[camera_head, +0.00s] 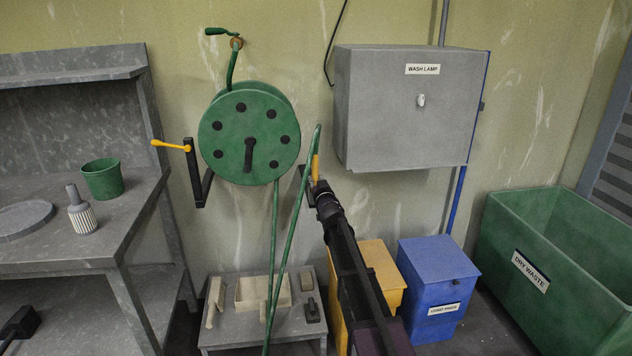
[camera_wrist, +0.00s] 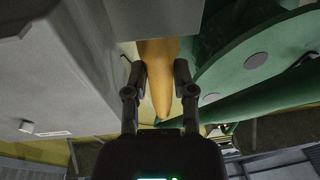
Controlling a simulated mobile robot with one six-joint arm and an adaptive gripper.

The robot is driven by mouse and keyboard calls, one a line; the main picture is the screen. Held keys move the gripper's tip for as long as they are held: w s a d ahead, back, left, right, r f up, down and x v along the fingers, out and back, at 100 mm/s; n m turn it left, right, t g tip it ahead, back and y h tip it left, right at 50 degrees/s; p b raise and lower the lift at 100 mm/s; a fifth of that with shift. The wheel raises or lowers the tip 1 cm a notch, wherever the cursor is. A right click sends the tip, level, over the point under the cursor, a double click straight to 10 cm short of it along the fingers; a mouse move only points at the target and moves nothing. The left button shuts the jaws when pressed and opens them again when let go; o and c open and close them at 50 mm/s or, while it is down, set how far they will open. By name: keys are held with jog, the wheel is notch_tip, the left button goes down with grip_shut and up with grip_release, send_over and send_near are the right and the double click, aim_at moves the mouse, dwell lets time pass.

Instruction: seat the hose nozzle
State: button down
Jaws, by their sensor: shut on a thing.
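My gripper (camera_head: 317,184) is in front of the wall between the hose reel and the lamp box. It is shut on the yellow hose nozzle (camera_head: 315,165), whose upper part shows above the jaws. In the wrist view the tapered nozzle (camera_wrist: 160,75) lies between both fingers (camera_wrist: 161,72), its narrow end pointing down the picture. The green hose (camera_head: 297,215) rises from below and bends over at the top toward the nozzle. The green hose reel (camera_head: 228,140) hangs on the wall to the left. A dark bracket is partly visible behind my gripper; its shape is hidden.
A grey wash lamp box (camera_head: 410,110) is on the wall at right. Yellow (camera_head: 383,275) and blue (camera_head: 437,280) bins and a green dry waste bin (camera_head: 550,270) stand below. A workbench (camera_head: 125,230) is at left. A low table (camera_head: 305,325) holds small items.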

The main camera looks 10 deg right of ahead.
jog(key=shift+f, duration=0.1)
dwell(0.3)
jog(key=shift+c, duration=1.8)
grip_release()
jog(key=shift+s, duration=0.1)
